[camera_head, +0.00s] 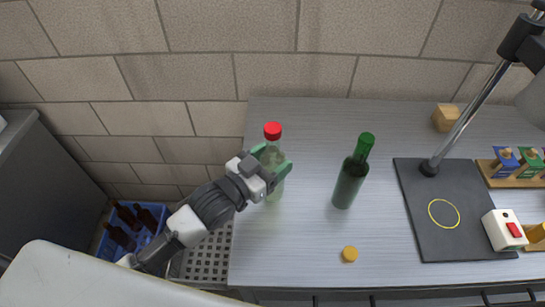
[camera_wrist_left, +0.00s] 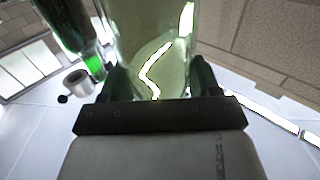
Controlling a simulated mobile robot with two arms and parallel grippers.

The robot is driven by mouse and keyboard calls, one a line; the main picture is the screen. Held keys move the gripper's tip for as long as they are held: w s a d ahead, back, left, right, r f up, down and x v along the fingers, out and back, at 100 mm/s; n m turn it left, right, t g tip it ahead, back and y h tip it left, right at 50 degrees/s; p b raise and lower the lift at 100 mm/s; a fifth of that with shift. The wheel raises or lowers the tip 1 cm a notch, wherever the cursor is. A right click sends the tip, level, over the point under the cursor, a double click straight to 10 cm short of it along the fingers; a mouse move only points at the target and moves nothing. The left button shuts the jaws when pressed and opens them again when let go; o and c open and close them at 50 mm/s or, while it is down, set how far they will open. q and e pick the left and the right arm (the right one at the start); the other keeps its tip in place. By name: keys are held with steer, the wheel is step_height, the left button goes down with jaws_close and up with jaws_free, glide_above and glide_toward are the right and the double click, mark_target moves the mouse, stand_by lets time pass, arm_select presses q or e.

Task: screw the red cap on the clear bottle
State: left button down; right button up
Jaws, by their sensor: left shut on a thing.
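The clear bottle (camera_head: 272,154) stands upright near the left edge of the steel-grey bench. The red cap (camera_head: 272,131) sits on top of its neck; I cannot tell whether it is screwed tight. My left gripper (camera_head: 271,163) is shut on the bottle's body, with its green fingers on either side. In the left wrist view the bottle (camera_wrist_left: 150,35) fills the space between the fingers (camera_wrist_left: 158,80), and its top and cap are out of frame. My right gripper is not in view.
A green bottle (camera_head: 350,182) stands to the right, with a yellow-orange cap (camera_head: 350,254) near the front edge. A blue crate (camera_head: 143,238) of brown bottles is lower left.

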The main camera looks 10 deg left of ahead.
arm_select(q)
steer(key=shift+f, duration=0.1)
steer(key=shift+c, duration=1.2)
jaws_free()
steer(key=shift+s+a, duration=0.15)
steer(key=shift+s, duration=0.15)
steer(key=b+v, duration=0.2)
steer(key=v, duration=0.9)
steer(key=shift+s+a, duration=0.2)
